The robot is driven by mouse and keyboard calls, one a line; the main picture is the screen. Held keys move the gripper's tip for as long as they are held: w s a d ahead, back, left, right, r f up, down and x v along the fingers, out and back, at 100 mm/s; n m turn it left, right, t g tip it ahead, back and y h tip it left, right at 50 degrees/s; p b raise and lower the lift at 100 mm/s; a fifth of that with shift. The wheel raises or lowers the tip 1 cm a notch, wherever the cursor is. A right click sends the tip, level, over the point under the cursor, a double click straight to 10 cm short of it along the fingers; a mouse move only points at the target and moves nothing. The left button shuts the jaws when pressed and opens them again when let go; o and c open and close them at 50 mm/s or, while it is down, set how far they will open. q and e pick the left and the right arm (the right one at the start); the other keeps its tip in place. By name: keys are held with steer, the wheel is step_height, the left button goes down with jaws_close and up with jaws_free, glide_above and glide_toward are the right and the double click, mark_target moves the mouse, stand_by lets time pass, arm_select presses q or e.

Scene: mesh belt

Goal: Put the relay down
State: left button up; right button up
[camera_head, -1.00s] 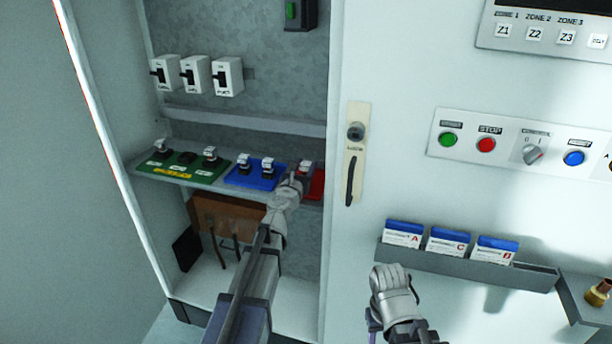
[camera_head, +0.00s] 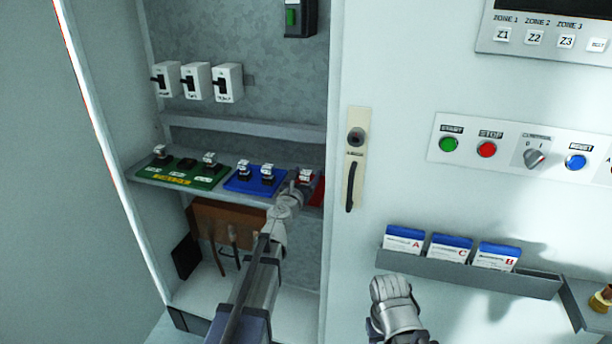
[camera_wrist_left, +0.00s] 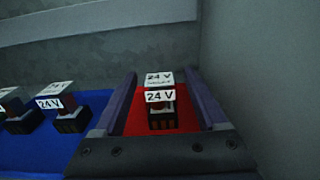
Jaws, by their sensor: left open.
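A small relay with a white "24 V" label (camera_wrist_left: 160,97) stands upright on the red pad (camera_wrist_left: 188,122) at the right end of the cabinet shelf. In the head view the relay (camera_head: 305,176) shows just beyond my left gripper (camera_head: 297,188). In the left wrist view my left gripper (camera_wrist_left: 160,108) is open, with one finger on each side of the relay and visible gaps between. My right gripper (camera_head: 391,288) is low in front of the cabinet door, and its fingertips cannot be made out.
A blue pad (camera_head: 238,187) with two relays and a green pad (camera_head: 205,183) with several sockets, some filled, share the shelf. The cabinet wall (camera_wrist_left: 245,80) rises close on the right. Breakers (camera_head: 228,82) hang above. A card holder (camera_head: 470,275) is on the door.

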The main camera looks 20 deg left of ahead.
arm_select(q)
steer(key=shift+r, duration=0.15)
steer(key=shift+s, duration=0.15)
steer(key=s, duration=1.1)
steer(key=shift+s+a, duration=0.2)
steer(key=shift+s, duration=0.2)
